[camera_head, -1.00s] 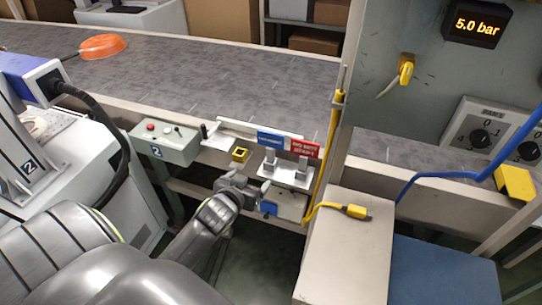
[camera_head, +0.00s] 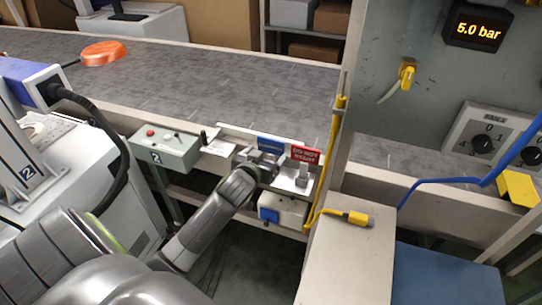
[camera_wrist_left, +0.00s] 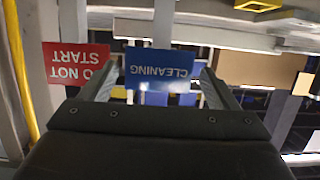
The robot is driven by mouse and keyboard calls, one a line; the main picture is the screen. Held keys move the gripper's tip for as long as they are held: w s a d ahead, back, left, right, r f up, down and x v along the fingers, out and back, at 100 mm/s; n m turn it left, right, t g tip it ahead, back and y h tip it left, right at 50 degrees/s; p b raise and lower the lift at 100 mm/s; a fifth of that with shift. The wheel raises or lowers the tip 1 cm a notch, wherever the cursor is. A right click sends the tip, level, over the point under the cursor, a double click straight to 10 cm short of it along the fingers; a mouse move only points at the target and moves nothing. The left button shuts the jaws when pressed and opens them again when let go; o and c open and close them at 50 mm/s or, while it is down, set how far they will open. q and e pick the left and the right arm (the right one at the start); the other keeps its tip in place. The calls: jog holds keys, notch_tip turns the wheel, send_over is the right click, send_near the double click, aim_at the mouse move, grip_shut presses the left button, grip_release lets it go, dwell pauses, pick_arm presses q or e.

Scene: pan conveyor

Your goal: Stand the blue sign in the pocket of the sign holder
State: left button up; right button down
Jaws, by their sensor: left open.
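The blue sign (camera_head: 271,143), lettered CLEANING, stands at the near edge of the conveyor beside the red sign. In the left wrist view the blue sign (camera_wrist_left: 160,70) appears upside down between the two fingers, with a gap on each side. My left gripper (camera_head: 270,160) is open around it and hides its lower part in the head view. A yellow square frame (camera_wrist_left: 259,5), which looks like the holder's pocket, shows at the top of the wrist view. The gripper and arm seem to cover it in the head view. My right gripper is not in view.
The red sign (camera_head: 306,155) stands close to the right of the blue one. A yellow upright pole (camera_head: 331,150) is beyond it. A grey control box (camera_head: 165,149) is to the left. An orange pan (camera_head: 104,53) lies on the conveyor (camera_head: 210,80).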

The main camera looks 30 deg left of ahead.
aim_at(271, 149)
pick_arm(q)
jog(key=shift+p+x, duration=0.35)
jog(key=shift+x, duration=3.05)
jog(key=shift+r, duration=0.1)
jog(key=shift+c, duration=0.4)
jog(key=c, duration=0.6)
